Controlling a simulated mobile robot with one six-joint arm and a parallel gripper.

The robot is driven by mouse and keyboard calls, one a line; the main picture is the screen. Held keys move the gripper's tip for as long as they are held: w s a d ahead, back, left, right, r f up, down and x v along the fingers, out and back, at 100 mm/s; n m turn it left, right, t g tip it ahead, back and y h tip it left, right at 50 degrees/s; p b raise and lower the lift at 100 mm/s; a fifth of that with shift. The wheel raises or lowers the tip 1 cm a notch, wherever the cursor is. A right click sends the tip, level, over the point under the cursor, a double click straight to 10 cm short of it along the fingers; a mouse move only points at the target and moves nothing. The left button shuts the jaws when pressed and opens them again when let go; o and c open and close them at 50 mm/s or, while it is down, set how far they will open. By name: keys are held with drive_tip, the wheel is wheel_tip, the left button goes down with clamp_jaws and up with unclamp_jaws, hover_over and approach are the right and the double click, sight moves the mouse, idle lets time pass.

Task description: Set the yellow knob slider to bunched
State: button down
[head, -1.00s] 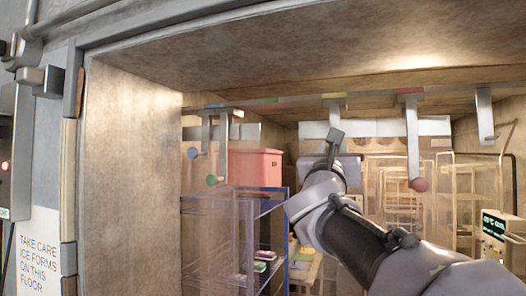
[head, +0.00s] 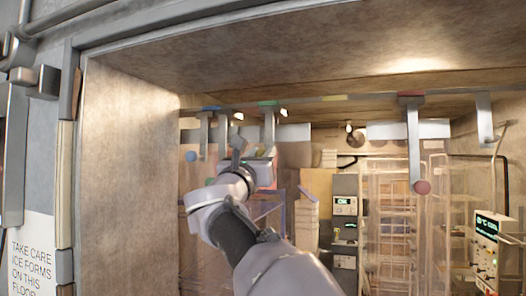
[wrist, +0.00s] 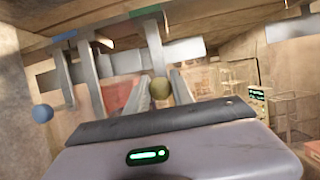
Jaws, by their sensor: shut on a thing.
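The yellow knob (wrist: 160,88) shows olive-yellow between the two fingers of my gripper (wrist: 160,92) in the wrist view. It hangs at the end of a grey slider arm (wrist: 155,50), which comes down from the rail beside the green mark (wrist: 148,11). In the head view this arm (head: 269,122) stands right of two other arms, with a gap, and my gripper (head: 254,152) is at its lower end. The knob itself is hidden there. My gripper is shut on the knob.
The blue knob (head: 190,156) and green knob (head: 210,182) hang left of my gripper, close by. The red knob (head: 421,187) hangs far to the right. Behind are instruments (head: 345,207) and racks (head: 392,200).

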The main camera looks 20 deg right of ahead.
drive_tip(key=w+a+p, duration=0.2)
drive_tip(key=w+a, duration=0.2)
drive_tip(key=a, duration=0.2)
drive_tip(key=shift+a+r, duration=0.15)
drive_tip(key=shift+a, duration=0.05)
drive_tip(key=shift+w, duration=0.1)
drive_tip(key=c, duration=1.5)
unclamp_jaws()
drive_tip(key=shift+c, duration=0.2)
drive_tip(key=o, duration=0.4)
drive_tip(key=shift+w, duration=0.1)
drive_tip(key=shift+w+a, duration=0.2)
drive_tip(key=b+v, duration=0.9)
drive_tip(key=v, duration=0.8)
drive_tip(key=shift+s+a+b, duration=0.1)
drive_tip(key=shift+s+b, duration=0.15)
drive_tip(key=shift+b, duration=0.1)
